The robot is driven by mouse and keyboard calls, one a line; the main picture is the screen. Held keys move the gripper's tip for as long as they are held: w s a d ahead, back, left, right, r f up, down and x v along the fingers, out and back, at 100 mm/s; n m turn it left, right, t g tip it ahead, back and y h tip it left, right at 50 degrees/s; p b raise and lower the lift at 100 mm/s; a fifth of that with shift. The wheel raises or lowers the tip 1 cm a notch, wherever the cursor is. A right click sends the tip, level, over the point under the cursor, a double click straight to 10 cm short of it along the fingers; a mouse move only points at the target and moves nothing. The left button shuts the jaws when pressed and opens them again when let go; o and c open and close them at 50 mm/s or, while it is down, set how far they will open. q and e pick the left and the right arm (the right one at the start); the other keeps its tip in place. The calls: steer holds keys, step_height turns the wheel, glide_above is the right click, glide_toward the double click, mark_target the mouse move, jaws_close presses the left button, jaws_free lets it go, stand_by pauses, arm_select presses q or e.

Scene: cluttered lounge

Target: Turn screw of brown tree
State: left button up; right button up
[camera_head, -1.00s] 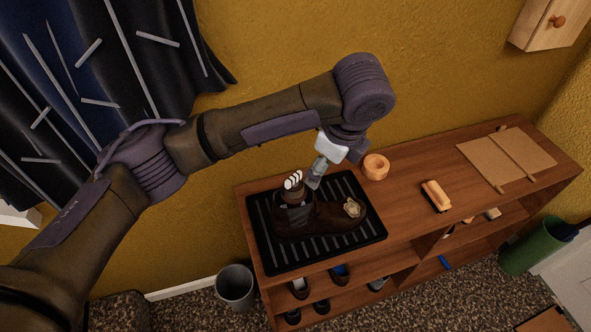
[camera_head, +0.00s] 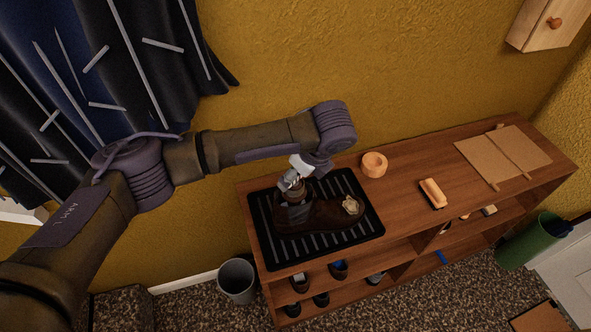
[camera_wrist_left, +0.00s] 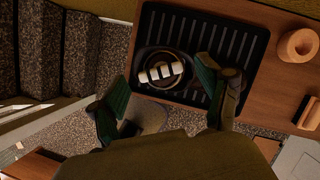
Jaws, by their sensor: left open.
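A brown shoe (camera_head: 322,218) with a pale ornament at its toe lies on the black ribbed tray (camera_head: 369,190). The brown tree (camera_head: 294,196) stands in the shoe's opening, partly hidden by my gripper. In the left wrist view, its round end with white bars (camera_wrist_left: 152,76) shows inside the dark shoe opening. My left gripper (camera_head: 289,182) is just above the tree. In the left wrist view, its two green-padded fingers (camera_wrist_left: 163,92) are wide apart, with the tree's end beyond them and between their directions. I cannot tell whether they touch it. My right gripper is not in view.
The tray sits on a wooden shelf unit (camera_head: 408,205). A wooden ring (camera_head: 373,165), a brush (camera_head: 433,194) and a brown board (camera_head: 502,158) lie to the right. A grey bin (camera_head: 237,280) stands on the floor, and a yellow wall is close behind.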

arm_select(q)
steer(key=shift+w+a+f, duration=0.15)
steer(key=shift+f, duration=0.35)
steer(key=c, duration=1.2)
steer(key=shift+r+n, duration=0.1)
steer(key=shift+n, duration=0.2)
